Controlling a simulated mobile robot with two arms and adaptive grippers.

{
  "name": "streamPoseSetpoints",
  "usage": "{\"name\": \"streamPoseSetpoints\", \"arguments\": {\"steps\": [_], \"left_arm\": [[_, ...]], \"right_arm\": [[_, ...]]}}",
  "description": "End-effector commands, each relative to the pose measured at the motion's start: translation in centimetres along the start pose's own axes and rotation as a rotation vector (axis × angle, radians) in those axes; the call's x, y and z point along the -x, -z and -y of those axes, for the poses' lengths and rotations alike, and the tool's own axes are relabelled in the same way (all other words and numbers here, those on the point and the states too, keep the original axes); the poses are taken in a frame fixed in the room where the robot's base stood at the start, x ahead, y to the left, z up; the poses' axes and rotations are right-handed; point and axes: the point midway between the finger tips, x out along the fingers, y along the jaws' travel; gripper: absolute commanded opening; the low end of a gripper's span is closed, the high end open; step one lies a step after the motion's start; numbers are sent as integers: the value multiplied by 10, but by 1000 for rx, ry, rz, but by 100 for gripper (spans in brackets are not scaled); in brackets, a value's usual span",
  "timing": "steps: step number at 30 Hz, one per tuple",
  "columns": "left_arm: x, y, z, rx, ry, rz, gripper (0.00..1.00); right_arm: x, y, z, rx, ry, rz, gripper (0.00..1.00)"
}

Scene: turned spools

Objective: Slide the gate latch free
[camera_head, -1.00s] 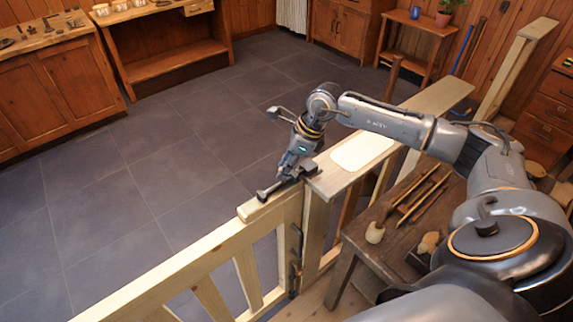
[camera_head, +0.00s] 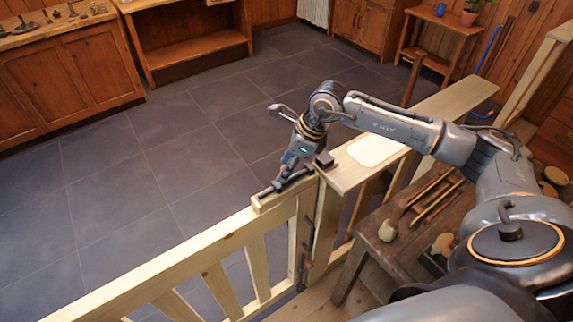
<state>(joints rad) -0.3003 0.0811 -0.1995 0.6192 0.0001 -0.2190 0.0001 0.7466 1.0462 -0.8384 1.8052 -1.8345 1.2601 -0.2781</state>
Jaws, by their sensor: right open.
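The wooden gate (camera_head: 205,253) stands in line with the fixed post (camera_head: 327,215). A dark latch bolt (camera_head: 268,190) lies along the gate's top rail. A dark block-like keeper (camera_head: 323,160) sits on the post's ledge. A small gap seems to show between the bolt's right end and the keeper. My right gripper (camera_head: 285,173) is open, with its fingers down at the bolt. The fingers partly hide the bolt's middle, and I cannot tell if they touch it. My left gripper is not in view.
A pale plate (camera_head: 375,150) lies on the ledge right of the latch. A workbench (camera_head: 385,255) with tools and turned wood stands below my right arm. The tiled floor (camera_head: 130,200) beyond the gate is clear. Cabinets (camera_head: 70,70) line the back.

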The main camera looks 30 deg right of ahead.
Motion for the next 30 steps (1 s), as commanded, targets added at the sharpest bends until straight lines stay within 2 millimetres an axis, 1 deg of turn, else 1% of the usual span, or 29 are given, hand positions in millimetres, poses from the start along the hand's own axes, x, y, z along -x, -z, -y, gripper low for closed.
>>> {"name": "streamPoseSetpoints", "arguments": {"steps": [2,5,15,18,21,24,30], "left_arm": [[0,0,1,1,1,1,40],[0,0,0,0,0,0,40],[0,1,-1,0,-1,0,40],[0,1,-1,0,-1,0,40],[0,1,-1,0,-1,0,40],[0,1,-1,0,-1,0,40],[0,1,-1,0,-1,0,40]], "right_arm": [[5,0,1,0,2,0,47],[17,-1,2,0,6,2,47],[87,-1,0,2,5,1,47],[103,-2,0,1,3,1,47],[113,-2,0,1,1,0,47],[118,-2,-1,2,0,0,47],[120,-2,-1,2,-1,0,47]]}}
